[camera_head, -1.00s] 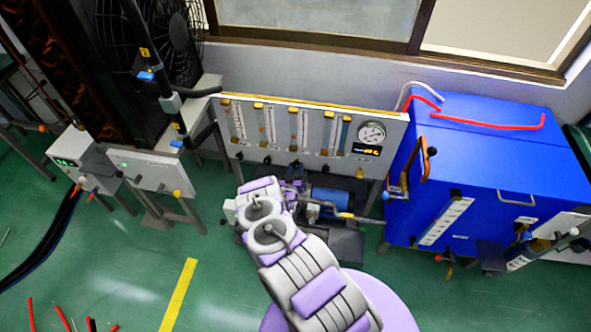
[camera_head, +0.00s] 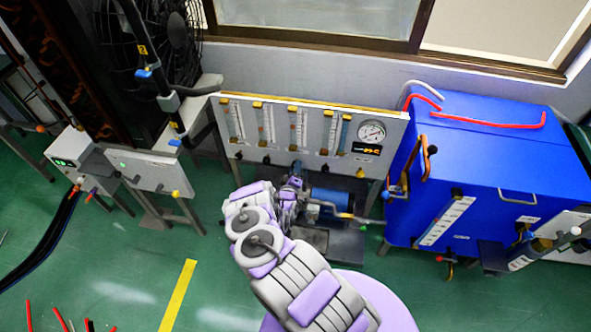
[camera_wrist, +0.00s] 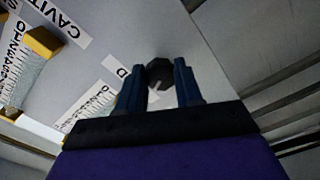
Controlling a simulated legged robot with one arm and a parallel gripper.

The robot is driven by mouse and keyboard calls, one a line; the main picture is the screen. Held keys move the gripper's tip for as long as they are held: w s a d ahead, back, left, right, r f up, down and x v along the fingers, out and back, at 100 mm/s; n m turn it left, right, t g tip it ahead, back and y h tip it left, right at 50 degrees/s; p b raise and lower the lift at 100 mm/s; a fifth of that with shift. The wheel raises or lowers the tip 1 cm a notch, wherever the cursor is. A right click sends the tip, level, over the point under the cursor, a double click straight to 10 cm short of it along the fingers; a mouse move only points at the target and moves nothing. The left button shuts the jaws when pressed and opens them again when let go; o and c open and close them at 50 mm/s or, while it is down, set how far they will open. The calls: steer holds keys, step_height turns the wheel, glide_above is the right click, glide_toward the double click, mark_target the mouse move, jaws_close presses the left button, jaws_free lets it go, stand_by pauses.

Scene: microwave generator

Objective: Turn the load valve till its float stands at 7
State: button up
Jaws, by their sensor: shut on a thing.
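A grey panel (camera_head: 282,142) carries several upright float tubes with scales and yellow caps, with dark knobs along its lower edge. My gripper reaches the panel's lower middle in the head view (camera_head: 296,171), under a middle tube (camera_head: 298,127). In the wrist view my gripper (camera_wrist: 163,88) has its two blue fingers on either side of a dark round knob (camera_wrist: 160,72), shut on it. A label beside the knob is mostly hidden; only a "D" shows. The floats and scale numbers are too small to read in the head view.
A round gauge (camera_head: 371,131) and a small lit display (camera_head: 367,149) sit at the panel's right end. A blue cabinet (camera_head: 490,170) stands to the right. A blue motor (camera_head: 332,200) lies below the panel. In the wrist view a "CAVIT" label (camera_wrist: 62,20) shows left.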

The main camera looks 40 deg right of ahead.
steer(key=shift+w+a+f+n, duration=0.1)
steer(key=shift+a+f+n, duration=0.1)
steer(key=shift+a+n, duration=0.3)
steer(key=o, duration=0.8)
steer(key=shift+d, duration=0.1)
steer(key=shift+o, duration=1)
steer(key=shift+r, duration=0.1)
steer(key=shift+o, duration=0.2)
steer(key=shift+d, duration=0.1)
steer(key=p+v, duration=0.1)
steer(key=v, duration=1.6)
steer(key=shift+s+p, duration=0.25)
steer(key=shift+p, duration=0.1)
